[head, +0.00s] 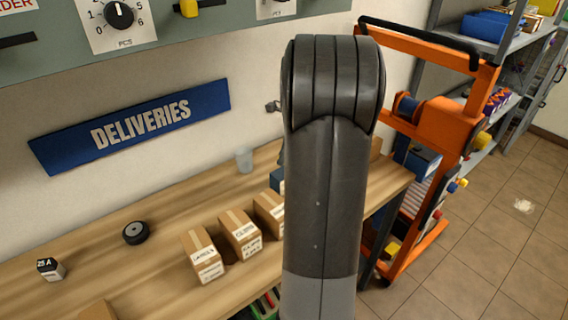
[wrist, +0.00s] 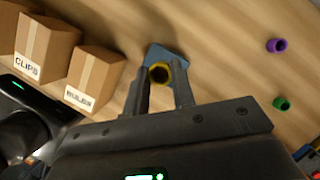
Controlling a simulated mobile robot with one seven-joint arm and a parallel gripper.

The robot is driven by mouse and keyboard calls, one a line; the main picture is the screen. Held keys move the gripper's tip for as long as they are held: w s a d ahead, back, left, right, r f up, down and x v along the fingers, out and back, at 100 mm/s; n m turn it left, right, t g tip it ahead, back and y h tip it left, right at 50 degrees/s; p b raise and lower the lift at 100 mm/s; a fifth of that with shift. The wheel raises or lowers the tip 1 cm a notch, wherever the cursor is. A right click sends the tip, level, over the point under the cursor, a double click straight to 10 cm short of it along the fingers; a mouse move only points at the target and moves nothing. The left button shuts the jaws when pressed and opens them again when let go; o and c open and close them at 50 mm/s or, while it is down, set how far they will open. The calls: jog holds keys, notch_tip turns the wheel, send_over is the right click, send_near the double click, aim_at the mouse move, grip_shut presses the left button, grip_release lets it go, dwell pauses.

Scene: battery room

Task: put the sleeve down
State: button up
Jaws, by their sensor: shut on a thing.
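In the wrist view my gripper (wrist: 162,82) is shut on a yellow ring-shaped sleeve (wrist: 160,73), held between the fingertips. A blue flat-sided thing (wrist: 166,54) shows just behind the sleeve, over the wooden bench; whether the sleeve touches it I cannot tell. A purple sleeve (wrist: 276,45) and a green sleeve (wrist: 282,103) stand apart on the bench to the right. In the head view my arm hides the gripper and the held sleeve.
A clear cup (head: 244,160), a black roll (head: 136,232) and a small labelled block (head: 50,269) also stand there. An orange frame (head: 440,130) stands beyond the bench's right end.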

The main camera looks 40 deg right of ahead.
jog(key=shift+f, duration=1.8)
jog(key=shift+f, duration=0.1)
jog(key=o, duration=1)
jog(key=shift+c, duration=0.2)
